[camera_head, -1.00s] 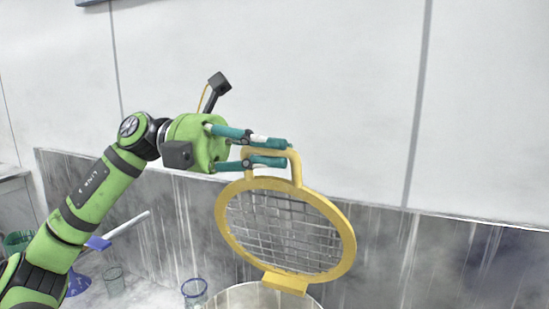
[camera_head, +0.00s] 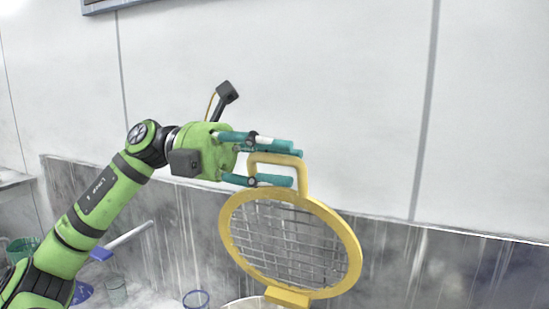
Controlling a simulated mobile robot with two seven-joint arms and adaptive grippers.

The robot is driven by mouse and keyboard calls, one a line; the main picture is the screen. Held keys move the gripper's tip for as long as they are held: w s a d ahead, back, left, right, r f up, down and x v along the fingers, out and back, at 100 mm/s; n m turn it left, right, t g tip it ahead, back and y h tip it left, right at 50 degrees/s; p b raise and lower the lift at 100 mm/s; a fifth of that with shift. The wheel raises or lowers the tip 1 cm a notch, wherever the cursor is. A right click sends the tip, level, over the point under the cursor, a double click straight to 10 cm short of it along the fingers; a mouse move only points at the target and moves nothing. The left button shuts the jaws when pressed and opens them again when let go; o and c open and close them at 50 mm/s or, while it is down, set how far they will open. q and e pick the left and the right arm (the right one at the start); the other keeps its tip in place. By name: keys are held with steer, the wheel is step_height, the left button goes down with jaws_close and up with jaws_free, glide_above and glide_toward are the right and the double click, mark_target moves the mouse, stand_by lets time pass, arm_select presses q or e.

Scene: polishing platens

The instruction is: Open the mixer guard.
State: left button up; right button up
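The mixer guard (camera_head: 232,246) is a yellow ring with a wire mesh inside and a looped handle (camera_head: 302,178) on top. It stands raised and tilted up above a pale round vessel (camera_head: 248,303), with a yellow block (camera_head: 287,297) at its lower edge. The vessel is mostly cut off by the bottom of the view. My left gripper (camera_head: 295,165) is at the handle, its teal fingers spread apart above and below the handle's top bar. Whether a finger touches the bar I cannot tell. My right gripper is out of view.
A pale wall (camera_head: 350,90) with a stained grey lower panel (camera_head: 400,265) stands behind the guard. Blue-rimmed (camera_head: 197,299) and green (camera_head: 20,249) containers and a blue item with a white handle (camera_head: 128,235) stand at lower left. Space right of the guard looks free.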

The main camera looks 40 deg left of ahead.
arm_select(q)
steer(key=v, duration=1.2)
stand_by(0.5)
